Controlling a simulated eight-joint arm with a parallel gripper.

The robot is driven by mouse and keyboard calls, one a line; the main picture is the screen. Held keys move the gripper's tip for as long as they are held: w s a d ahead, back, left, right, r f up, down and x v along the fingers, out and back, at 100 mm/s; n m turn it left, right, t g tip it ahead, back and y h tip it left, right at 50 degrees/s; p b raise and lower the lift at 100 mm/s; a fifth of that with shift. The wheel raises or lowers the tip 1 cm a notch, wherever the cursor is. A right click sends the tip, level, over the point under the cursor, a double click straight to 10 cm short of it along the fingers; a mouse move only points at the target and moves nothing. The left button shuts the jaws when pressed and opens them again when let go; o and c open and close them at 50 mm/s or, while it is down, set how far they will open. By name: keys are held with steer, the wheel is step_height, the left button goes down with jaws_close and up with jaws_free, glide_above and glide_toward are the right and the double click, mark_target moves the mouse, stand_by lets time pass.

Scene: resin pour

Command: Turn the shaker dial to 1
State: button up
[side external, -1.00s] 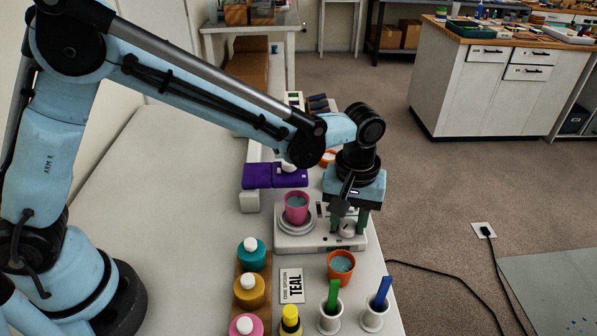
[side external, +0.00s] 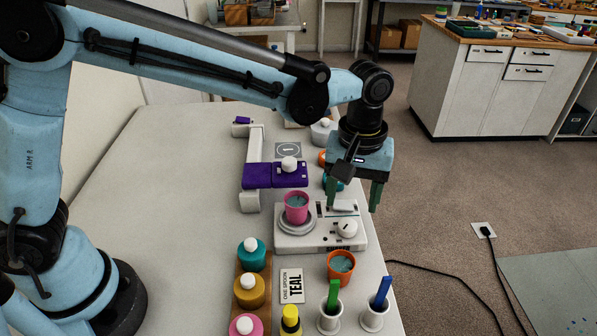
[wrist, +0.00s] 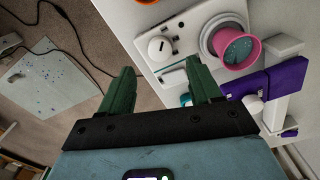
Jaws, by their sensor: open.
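The white shaker (side external: 290,243) sits on the table, with a round platform carrying a pink cup (side external: 297,208) of grey-blue contents. Its white dial (side external: 347,229) is at the front right of its top. The dial also shows in the wrist view (wrist: 160,48) with a dark mark on its face; I cannot read the setting. My gripper (side external: 352,206) is open, above and behind the dial, with nothing between its fingers. In the wrist view my gripper (wrist: 160,69) shows both green fingers apart, clear of the dial.
A purple device (side external: 275,175) with a white knob stands behind the shaker. An orange cup (side external: 341,266), a TEAL card (side external: 291,286), bottles and two holders with green and blue sticks stand in front. The table's right edge is close to the shaker.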

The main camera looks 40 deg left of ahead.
mark_target(346, 222)
steer(key=shift+r, duration=3)
steer(key=s+a+m+t, duration=0.2)
steer(key=s+a, duration=0.3)
steer(key=a, duration=0.5)
steer(key=s+a+f+m+t, duration=0.1)
steer(key=s+a+m+t, duration=0.2)
steer(key=a, duration=0.7)
steer(key=s+t, duration=0.2)
steer(key=shift+s+a+f+m, duration=0.2)
steer(key=shift+s+f+m, duration=0.1)
